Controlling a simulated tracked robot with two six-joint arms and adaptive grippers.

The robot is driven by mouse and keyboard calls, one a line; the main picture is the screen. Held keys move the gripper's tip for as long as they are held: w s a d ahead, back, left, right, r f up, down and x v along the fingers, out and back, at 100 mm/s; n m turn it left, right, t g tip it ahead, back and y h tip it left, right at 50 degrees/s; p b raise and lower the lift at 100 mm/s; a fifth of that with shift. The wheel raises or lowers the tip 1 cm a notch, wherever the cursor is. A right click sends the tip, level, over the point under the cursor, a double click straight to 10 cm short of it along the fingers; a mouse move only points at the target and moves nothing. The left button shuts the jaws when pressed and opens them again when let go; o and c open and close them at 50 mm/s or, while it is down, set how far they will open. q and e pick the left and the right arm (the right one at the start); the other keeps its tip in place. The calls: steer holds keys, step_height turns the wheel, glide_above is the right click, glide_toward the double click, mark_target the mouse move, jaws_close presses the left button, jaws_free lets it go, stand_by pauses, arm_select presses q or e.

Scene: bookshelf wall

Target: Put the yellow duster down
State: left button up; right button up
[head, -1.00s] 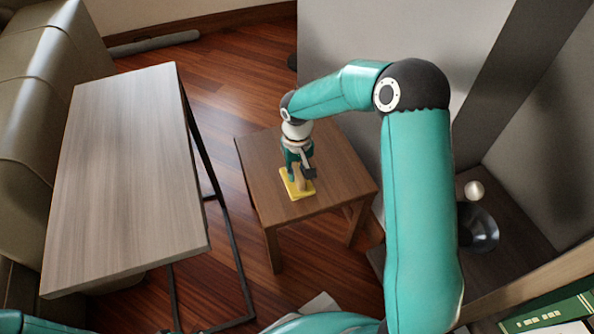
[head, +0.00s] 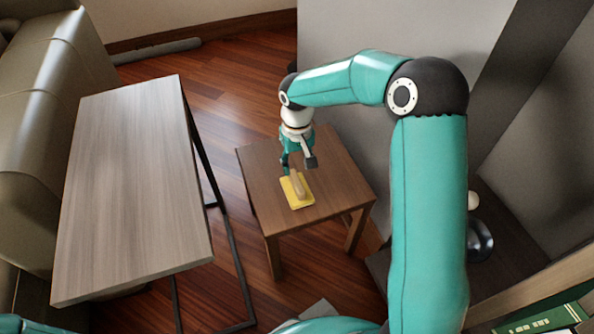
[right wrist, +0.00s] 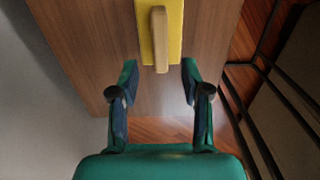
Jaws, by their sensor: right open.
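The yellow duster (head: 300,196) lies flat on the small brown wooden table (head: 345,181), near its front left part. Its light wooden handle points up toward my right gripper. My right gripper (head: 299,166) is open and empty, just above and behind the duster. In the right wrist view, the duster (right wrist: 174,32) lies ahead of the fingers, with its handle between and beyond the open fingertips of my right gripper (right wrist: 159,90). The fingers are apart from it. My left gripper is not in view; only a bit of my left arm shows at the bottom left.
A long grey-brown table (head: 135,190) with a dark metal frame stands on the left, beside a leather sofa (head: 45,130). A grey wall is behind the small table. A dark low surface with a round white object (head: 473,201) and green books (head: 545,322) are at the right.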

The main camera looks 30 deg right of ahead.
mark_target(297, 180)
step_height(297, 180, up, 4)
steer(key=shift+r+p, duration=0.15)
steer(key=shift+p, duration=0.35)
